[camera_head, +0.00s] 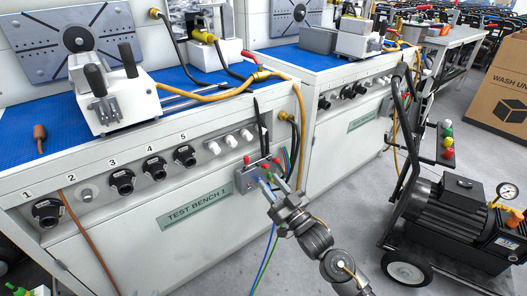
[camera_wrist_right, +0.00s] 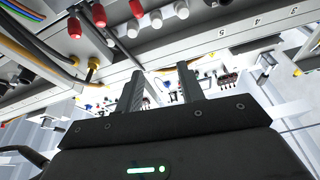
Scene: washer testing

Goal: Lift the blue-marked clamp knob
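A white clamp fixture (camera_head: 117,102) stands on the blue mat of the left bench, with two upright black handles, a left one (camera_head: 95,81) and a right one (camera_head: 128,60). I cannot make out a blue mark on either handle. My right gripper (camera_head: 276,187) is in front of the bench's right end, below the mat level and well to the right of the fixture. In the right wrist view its two dark fingers (camera_wrist_right: 158,92) stand apart with nothing held between them. My left gripper is not in view.
The bench front (camera_head: 196,208) carries several numbered black knobs, white knobs and a red-buttoned panel (camera_head: 258,174) close behind my right gripper. A yellow hose (camera_head: 215,97) crosses the mat right of the fixture. A black wheeled pump (camera_head: 455,220) stands at right; grey floor lies between.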

